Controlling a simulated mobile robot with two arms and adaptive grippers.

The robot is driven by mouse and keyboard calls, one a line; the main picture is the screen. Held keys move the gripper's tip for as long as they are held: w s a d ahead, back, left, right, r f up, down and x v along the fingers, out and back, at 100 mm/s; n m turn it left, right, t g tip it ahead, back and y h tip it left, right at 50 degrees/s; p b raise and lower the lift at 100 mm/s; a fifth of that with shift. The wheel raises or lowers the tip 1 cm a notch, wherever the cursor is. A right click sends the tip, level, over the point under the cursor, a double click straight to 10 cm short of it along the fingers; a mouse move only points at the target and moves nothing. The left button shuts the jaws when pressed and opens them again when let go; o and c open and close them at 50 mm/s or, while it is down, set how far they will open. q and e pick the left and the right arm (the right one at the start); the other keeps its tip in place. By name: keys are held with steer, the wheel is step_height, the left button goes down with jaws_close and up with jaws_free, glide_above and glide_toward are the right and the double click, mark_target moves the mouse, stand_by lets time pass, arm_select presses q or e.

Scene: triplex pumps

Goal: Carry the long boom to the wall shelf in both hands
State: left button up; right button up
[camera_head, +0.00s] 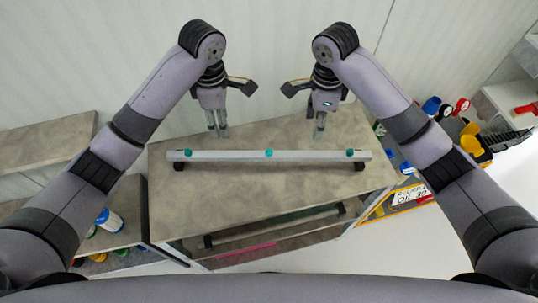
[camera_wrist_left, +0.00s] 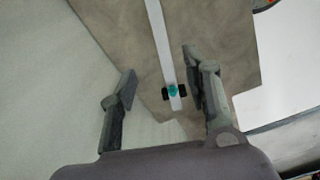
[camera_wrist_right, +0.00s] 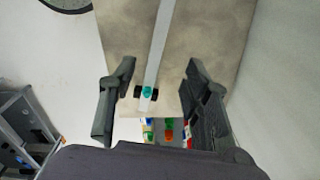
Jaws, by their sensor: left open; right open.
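The long boom (camera_head: 220,155) is a pale grey bar with teal knobs, lying level on two dark supports on the brown bench top (camera_head: 290,182). My left gripper (camera_head: 218,134) is open and empty above the bench, behind the boom and inward of its left end. My right gripper (camera_head: 320,134) is open and empty behind the boom, inward of its right end. In the left wrist view the boom's end (camera_wrist_left: 173,98) shows between the open fingers (camera_wrist_left: 160,88). In the right wrist view the other end (camera_wrist_right: 146,100) also lies between the open fingers (camera_wrist_right: 158,85). Neither gripper visibly touches the boom.
A brown-topped shelf (camera_head: 45,142) stands by the wall at the left. Lower shelves with jars (camera_head: 108,220) lie below it. Coloured bottles, cups and a sign (camera_head: 412,195) crowd the bench's right side. The bench top around the boom is clear.

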mark_target(229, 153)
arm_select(q)
step_height(229, 153, down, 17)
steer(key=shift+f, duration=0.1)
arm_select(e)
step_height(229, 153, down, 17)
steer(key=shift+f, duration=0.1)
arm_select(q)
jaws_close()
arm_select(e)
jaws_close()
stand_by(0.4)
